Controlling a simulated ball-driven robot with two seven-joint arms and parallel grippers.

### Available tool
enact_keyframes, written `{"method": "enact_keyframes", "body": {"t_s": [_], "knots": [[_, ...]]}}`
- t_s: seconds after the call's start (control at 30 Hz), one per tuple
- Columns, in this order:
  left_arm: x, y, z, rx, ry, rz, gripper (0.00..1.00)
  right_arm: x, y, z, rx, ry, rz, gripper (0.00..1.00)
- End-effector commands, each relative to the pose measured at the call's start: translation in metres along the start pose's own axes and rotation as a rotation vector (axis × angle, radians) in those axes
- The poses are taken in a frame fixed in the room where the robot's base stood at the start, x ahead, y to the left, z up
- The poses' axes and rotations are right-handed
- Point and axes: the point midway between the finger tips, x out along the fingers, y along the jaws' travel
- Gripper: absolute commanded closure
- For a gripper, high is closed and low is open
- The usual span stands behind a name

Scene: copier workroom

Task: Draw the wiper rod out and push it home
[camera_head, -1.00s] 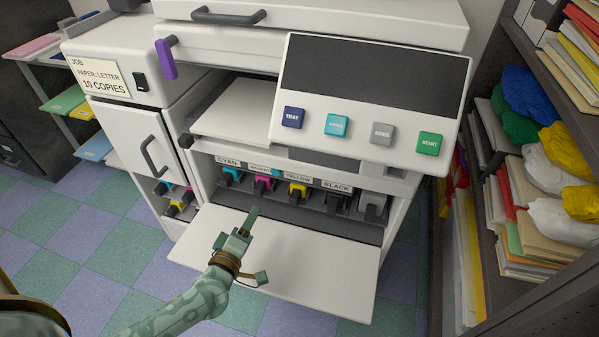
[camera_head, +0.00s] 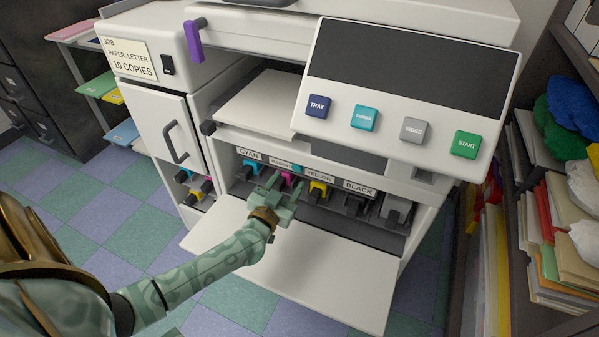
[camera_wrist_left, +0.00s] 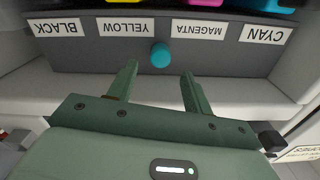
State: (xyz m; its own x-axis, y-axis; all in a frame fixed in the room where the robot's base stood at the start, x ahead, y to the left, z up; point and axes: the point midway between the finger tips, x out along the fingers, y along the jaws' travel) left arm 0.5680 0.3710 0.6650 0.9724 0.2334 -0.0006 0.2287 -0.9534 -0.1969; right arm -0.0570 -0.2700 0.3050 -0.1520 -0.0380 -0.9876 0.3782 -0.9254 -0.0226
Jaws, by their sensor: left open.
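The wiper rod shows only as a round teal knob (camera_wrist_left: 160,54) on the grey label strip, between the upside-down YELLOW and MAGENTA labels in the left wrist view. The rest of the rod is hidden. My left gripper (camera_wrist_left: 158,82) is open and empty, its two fingers pointing at the strip. The knob lies beyond the fingertips, roughly centred on the gap between them, and no contact shows. In the head view my left gripper (camera_head: 271,188) is over the lowered front door, in front of the magenta cartridge. My right gripper is not in view.
The lowered white door (camera_head: 330,265) lies below my left arm. A yellow cartridge (camera_head: 318,190) and a black one (camera_head: 355,204) sit right of the gripper. The control panel (camera_head: 405,95) overhangs at the upper right. A loaded shelf (camera_head: 560,190) stands at the right.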

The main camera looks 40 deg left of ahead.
Motion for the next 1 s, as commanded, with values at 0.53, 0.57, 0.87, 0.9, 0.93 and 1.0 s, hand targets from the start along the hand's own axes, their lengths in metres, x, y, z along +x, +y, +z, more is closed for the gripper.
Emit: {"method": "enact_keyframes", "body": {"t_s": [0.53, 0.57, 0.87, 0.9, 0.93, 1.0], "knots": [[0.063, -0.001, 0.000, -0.001, 0.000, 0.000, 0.50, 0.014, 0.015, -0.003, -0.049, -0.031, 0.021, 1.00], [0.063, -0.001, 0.000, 0.000, 0.000, -0.001, 0.50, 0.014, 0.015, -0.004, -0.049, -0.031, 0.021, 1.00], [0.063, -0.001, -0.001, -0.001, 0.000, -0.001, 0.97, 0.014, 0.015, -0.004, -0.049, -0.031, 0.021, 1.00], [0.063, -0.001, 0.000, -0.001, 0.000, -0.001, 1.00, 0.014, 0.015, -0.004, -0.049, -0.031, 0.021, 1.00], [0.063, -0.001, 0.000, -0.001, 0.000, -0.001, 1.00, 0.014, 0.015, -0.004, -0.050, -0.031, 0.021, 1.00], [0.062, -0.001, -0.001, -0.001, 0.000, -0.001, 1.00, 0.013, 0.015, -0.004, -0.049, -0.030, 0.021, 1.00]]}}
